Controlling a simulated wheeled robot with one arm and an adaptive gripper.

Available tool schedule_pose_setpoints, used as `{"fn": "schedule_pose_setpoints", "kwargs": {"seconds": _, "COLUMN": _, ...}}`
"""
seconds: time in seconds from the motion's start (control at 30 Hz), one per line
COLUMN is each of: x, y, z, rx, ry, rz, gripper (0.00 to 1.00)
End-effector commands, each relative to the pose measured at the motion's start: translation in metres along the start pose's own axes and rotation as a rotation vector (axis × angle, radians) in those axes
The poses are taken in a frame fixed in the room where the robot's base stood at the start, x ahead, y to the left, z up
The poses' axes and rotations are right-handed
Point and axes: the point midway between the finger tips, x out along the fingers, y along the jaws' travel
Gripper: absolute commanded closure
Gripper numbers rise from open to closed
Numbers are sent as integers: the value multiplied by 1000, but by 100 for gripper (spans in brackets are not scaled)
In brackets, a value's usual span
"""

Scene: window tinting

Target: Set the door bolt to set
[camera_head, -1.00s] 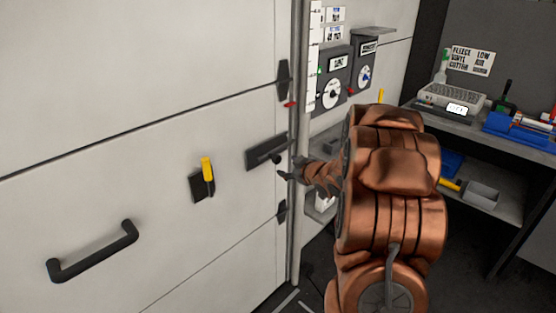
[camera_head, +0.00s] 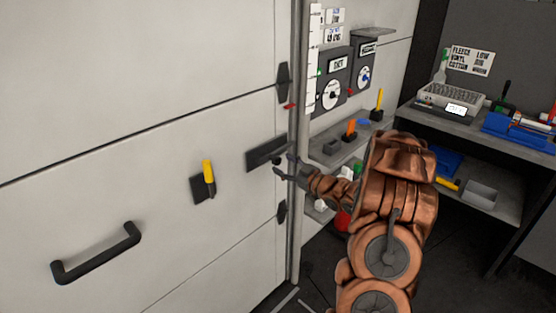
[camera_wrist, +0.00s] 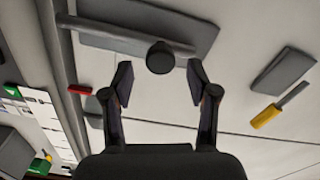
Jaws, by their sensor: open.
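The door bolt (camera_head: 264,154) is a dark plate with a bar and a knob, mounted on the white panelled door near its right edge. In the wrist view the bolt plate (camera_wrist: 185,22) crosses the top, and its round black knob (camera_wrist: 160,57) lies just beyond and between my fingertips. My gripper (camera_wrist: 160,78) is open, with one finger on each side of the knob's line. In the head view my gripper (camera_head: 284,164) is at the bolt's right end. Whether a finger touches the knob cannot be told.
A yellow-handled lever (camera_head: 208,178) and a black pull handle (camera_head: 97,252) are on the door left of the bolt. Dark hinge-like fittings and a red tab (camera_head: 290,106) sit near the door edge. Right of it are dial boxes (camera_head: 333,88) and a shelf (camera_head: 335,152).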

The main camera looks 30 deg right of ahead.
Motion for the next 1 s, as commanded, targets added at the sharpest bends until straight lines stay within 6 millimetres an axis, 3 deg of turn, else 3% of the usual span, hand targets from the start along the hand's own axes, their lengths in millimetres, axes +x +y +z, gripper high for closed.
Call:
{"fn": "schedule_pose_setpoints", "kwargs": {"seconds": 0.3, "x": 30, "y": -1, "z": 0, "rx": 3, "ry": 1, "rz": -1, "gripper": 41}}
{"fn": "schedule_pose_setpoints", "kwargs": {"seconds": 0.7, "x": 34, "y": -1, "z": 1, "rx": 2, "ry": 0, "rz": 0, "gripper": 42}}
{"fn": "schedule_pose_setpoints", "kwargs": {"seconds": 1.0, "x": 34, "y": -1, "z": 1, "rx": 2, "ry": 0, "rz": 0, "gripper": 74}}
